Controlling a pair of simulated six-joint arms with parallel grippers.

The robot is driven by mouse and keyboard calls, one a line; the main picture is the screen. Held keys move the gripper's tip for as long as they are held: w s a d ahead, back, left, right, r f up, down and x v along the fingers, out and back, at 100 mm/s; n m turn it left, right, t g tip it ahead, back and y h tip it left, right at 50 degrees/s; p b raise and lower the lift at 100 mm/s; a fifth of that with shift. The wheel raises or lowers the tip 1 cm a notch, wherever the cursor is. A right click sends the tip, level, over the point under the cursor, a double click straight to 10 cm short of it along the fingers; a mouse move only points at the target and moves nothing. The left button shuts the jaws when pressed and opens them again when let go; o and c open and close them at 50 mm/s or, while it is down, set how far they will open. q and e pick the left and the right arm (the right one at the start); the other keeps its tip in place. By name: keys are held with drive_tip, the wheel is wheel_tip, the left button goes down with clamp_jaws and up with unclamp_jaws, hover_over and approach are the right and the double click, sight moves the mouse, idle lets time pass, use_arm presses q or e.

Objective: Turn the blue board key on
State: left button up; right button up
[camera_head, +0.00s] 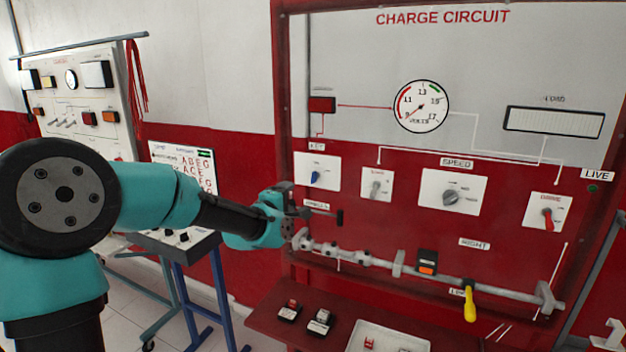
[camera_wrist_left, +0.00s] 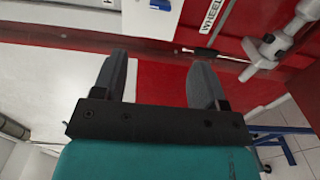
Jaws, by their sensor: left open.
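The blue board key (camera_head: 315,177) is a small blue knob on a white plate (camera_head: 329,183) under the KEY label, at the left of the red charge circuit board (camera_head: 420,210). The knob points down and slightly left. In the left wrist view, part of the blue key (camera_wrist_left: 160,4) shows at the top edge, cut off by the frame. My left gripper (camera_head: 296,205) is just below and left of the key, apart from it. Its two dark fingers (camera_wrist_left: 160,78) are spread with nothing between them. My right gripper is not in view.
A grey bar (camera_head: 370,262) with fittings and a yellow-handled lever (camera_head: 469,304) runs along the board's lower part, close below my gripper. A short dark-ended lever (camera_head: 325,214) sticks out beside the gripper. A red shelf (camera_head: 270,318) juts out below.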

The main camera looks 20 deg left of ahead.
sight(312, 179)
use_arm(q)
drive_tip(key=w, duration=1.7)
drive_tip(key=shift+d, duration=0.35)
drive_tip(key=shift+c, duration=0.3)
drive_tip(key=c, duration=0.9)
drive_tip(key=shift+o, duration=0.2)
drive_tip(key=shift+m, duration=0.4)
drive_tip(key=m, duration=1.1)
